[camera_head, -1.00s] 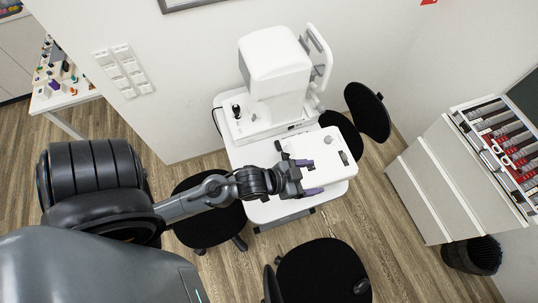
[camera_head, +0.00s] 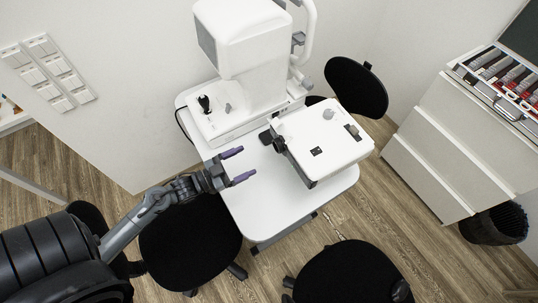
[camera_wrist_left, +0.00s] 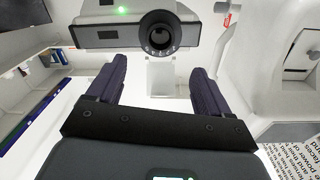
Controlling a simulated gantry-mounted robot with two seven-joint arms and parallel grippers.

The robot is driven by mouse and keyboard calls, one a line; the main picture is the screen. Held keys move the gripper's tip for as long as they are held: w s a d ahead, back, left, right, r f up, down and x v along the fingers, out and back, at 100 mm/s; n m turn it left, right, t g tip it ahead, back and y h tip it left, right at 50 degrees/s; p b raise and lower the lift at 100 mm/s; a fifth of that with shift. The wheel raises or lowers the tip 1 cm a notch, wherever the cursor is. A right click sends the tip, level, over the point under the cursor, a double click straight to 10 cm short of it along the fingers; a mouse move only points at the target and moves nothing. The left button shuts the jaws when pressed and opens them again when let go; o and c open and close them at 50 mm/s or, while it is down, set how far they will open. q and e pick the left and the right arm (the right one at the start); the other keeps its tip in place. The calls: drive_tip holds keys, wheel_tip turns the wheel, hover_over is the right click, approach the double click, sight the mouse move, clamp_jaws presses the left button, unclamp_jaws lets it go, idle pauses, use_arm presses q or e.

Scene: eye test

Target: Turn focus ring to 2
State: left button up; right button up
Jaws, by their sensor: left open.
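A white box-shaped instrument (camera_head: 345,150) stands on the white table (camera_head: 262,215). A black ring-like eyepiece (camera_head: 279,145), apparently the focus ring, projects from its left side. In the left wrist view the ring (camera_wrist_left: 159,34) faces me at top centre, with small light marks along its lower rim that are too small to read. My left gripper (camera_head: 248,161) is open and empty, with purple fingers pointing toward the ring from the left, apart from it. In the left wrist view the fingers (camera_wrist_left: 158,70) lie below the ring, one on either side. The right gripper is out of view.
A large white eye-testing machine (camera_head: 245,40) with a joystick (camera_head: 204,103) stands behind on the table. Black stools (camera_head: 190,235) surround the table. A white drawer cabinet (camera_head: 450,140) with a lens tray (camera_head: 505,75) is at right. The table's front is clear.

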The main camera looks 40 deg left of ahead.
sight(276, 147)
use_arm(q)
drive_tip(key=x, duration=1)
drive_tip(key=shift+w+d+f+b, duration=0.1)
drive_tip(key=shift+w+f+b, duration=0.05)
drive_tip(key=shift+w+b, duration=0.15)
drive_tip(key=shift+c, duration=0.2)
drive_tip(key=c, duration=1)
drive_tip(key=n+p, duration=0.1)
drive_tip(key=p, duration=0.1)
drive_tip(key=n+p, duration=0.2)
drive_tip(key=p, duration=0.1)
drive_tip(key=shift+r+n+p, duration=0.3)
drive_tip(key=shift+p, duration=0.05)
drive_tip(key=shift+n+p, duration=0.3)
drive_tip(key=shift+p, duration=0.05)
drive_tip(key=shift+f+n, duration=0.3)
drive_tip(key=shift+n, duration=0.1)
